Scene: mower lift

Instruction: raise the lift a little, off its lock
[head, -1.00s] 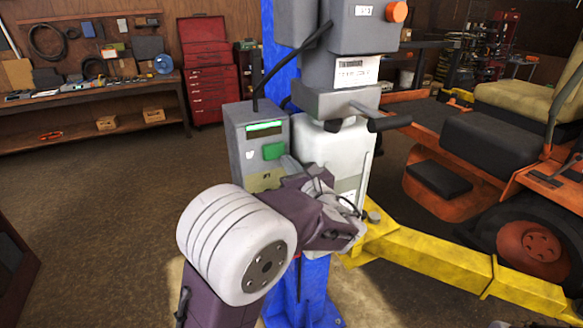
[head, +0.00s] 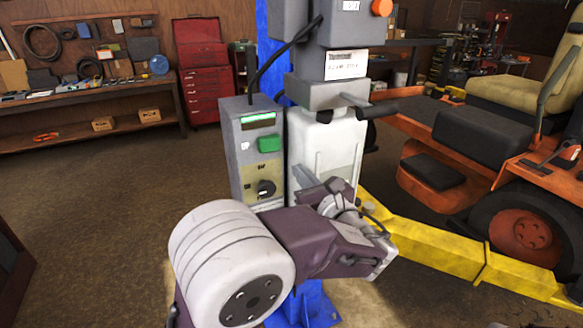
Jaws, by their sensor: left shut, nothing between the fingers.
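The lift's grey control box (head: 242,170) stands on the left of the blue post (head: 273,60). Its green button (head: 269,144) is beside an "UP" label, with a lit green strip above. A black rotary knob (head: 265,188) sits on a tan plate lower down. The grey power unit has a black-gripped lever (head: 376,107) and a pale tank (head: 325,145) below. My left gripper (head: 377,262) is shut and empty, in front of the post below the tank, apart from the button. Its fingertips are hard to make out. My right gripper is out of view.
A yellow lift arm (head: 440,246) reaches right under the orange mower (head: 480,150). An orange-red knob (head: 382,7) tops the power unit. A red tool chest (head: 208,75) and a workbench (head: 90,95) stand behind. The floor at left is clear.

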